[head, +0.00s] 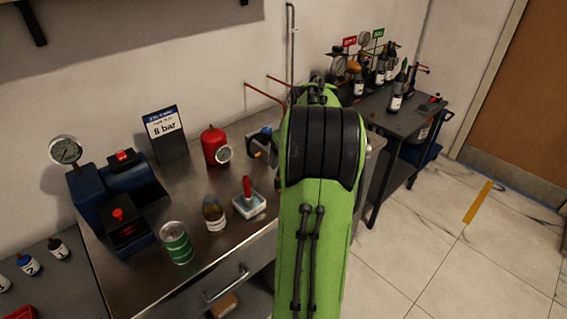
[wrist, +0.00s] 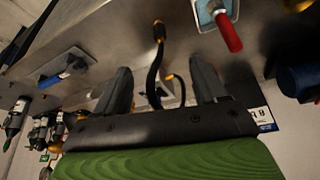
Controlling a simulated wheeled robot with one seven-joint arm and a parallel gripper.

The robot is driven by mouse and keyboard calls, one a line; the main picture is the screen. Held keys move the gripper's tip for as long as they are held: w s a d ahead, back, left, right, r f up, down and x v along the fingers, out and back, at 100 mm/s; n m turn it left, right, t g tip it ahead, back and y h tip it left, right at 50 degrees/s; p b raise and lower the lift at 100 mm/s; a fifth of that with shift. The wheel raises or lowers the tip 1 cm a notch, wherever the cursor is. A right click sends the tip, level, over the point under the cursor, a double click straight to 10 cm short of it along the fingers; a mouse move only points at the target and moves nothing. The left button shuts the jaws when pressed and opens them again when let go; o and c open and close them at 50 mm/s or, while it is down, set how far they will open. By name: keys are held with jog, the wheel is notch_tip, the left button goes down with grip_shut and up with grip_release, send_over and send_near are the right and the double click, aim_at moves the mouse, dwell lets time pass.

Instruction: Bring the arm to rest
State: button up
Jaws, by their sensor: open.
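My green arm (head: 318,210) rises through the middle of the head view, in front of the right end of the steel bench. Its gripper is hidden there behind the arm. In the wrist view my gripper (wrist: 163,78) shows two dark fingers spread apart, with no object held between them. The wrist picture appears tilted, and I cannot tell the gripper's height above the bench.
A dark cart (head: 400,120) stands behind right. Right floor is clear.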

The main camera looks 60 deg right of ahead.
jog(key=shift+s+r, duration=0.1)
jog(key=shift+r, duration=0.1)
jog(key=shift+a, duration=0.1)
dwell(0.4)
jog(key=w+a+r+n+p, duration=0.1)
jog(key=a+r, duration=0.3)
jog(key=a, duration=0.7)
jog(key=w+a+r+n+p, duration=0.15)
jog(key=a+r, duration=0.25)
jog(key=a, duration=0.6)
jog(key=s+a+n+t+y, duration=0.1)
jog(key=s+a+n+y, duration=0.1)
jog(key=s+a, duration=1.2)
jog(key=shift+s+a+f+n+t+p, duration=0.2)
jog(key=shift+a+n+t+p, duration=0.3)
jog(key=shift+a, duration=0.65)
